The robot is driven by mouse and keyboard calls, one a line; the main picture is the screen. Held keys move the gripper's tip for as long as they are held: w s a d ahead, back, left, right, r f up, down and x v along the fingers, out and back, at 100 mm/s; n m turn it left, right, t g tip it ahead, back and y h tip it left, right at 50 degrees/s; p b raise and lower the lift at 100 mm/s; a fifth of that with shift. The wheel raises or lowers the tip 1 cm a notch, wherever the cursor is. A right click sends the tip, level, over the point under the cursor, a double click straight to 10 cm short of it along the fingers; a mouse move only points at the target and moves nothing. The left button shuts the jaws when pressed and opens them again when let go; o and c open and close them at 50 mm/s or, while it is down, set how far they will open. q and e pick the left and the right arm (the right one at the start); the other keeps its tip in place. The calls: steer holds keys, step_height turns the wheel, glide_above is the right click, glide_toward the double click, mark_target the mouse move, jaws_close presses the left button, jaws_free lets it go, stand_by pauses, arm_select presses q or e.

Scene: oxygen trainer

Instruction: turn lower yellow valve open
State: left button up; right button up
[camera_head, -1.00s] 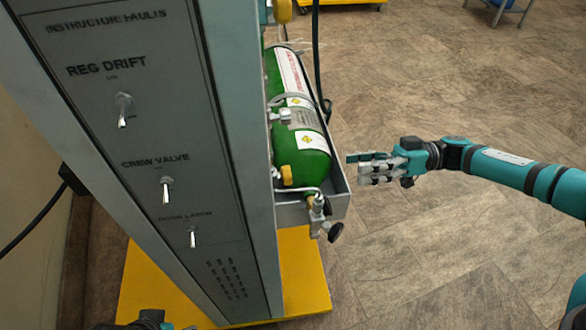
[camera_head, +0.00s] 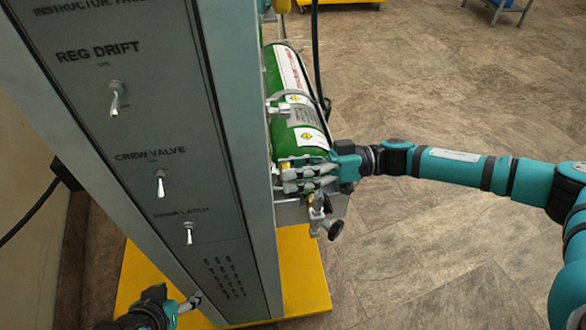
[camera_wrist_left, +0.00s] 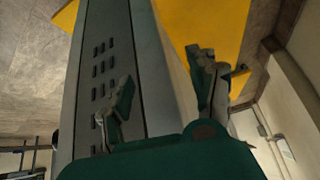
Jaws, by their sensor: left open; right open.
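The green cylinder (camera_head: 282,135) lies in a grey tray on the right side of the grey panel. My left gripper (camera_head: 192,300) is low at the panel's bottom left.
The panel (camera_head: 150,110) carries several toggle switches. A brass fitting with a black knob (camera_head: 335,229) sits just below the right gripper. A black hose (camera_head: 316,60) runs beside the cylinder. The yellow base (camera_head: 305,280) is underneath; the floor at right is clear.

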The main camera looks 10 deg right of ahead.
steer(key=c, duration=1.1)
arm_select(q)
steer(key=shift+s+a+f+g+y+p, duration=0.15)
steer(key=shift+s+a+f+g+p, duration=0.15)
steer(key=shift+s+g+p, duration=0.45)
steer(key=shift+s+a+f+g+y+p, duration=0.1)
steer(key=shift+s+a+f+g+p, duration=0.25)
steer(key=shift+s, duration=0.6)
steer(key=shift+s+a+f+g+y+p, duration=0.2)
steer(key=shift+s+g+p, duration=0.4)
steer(key=shift+s+p, duration=0.25)
arm_select(e)
steer(key=shift+n, duration=3.5)
steer(key=shift+c, duration=0.2)
steer(key=o, duration=1.1)
steer(key=shift+o, duration=0.2)
steer(key=d, duration=1.2)
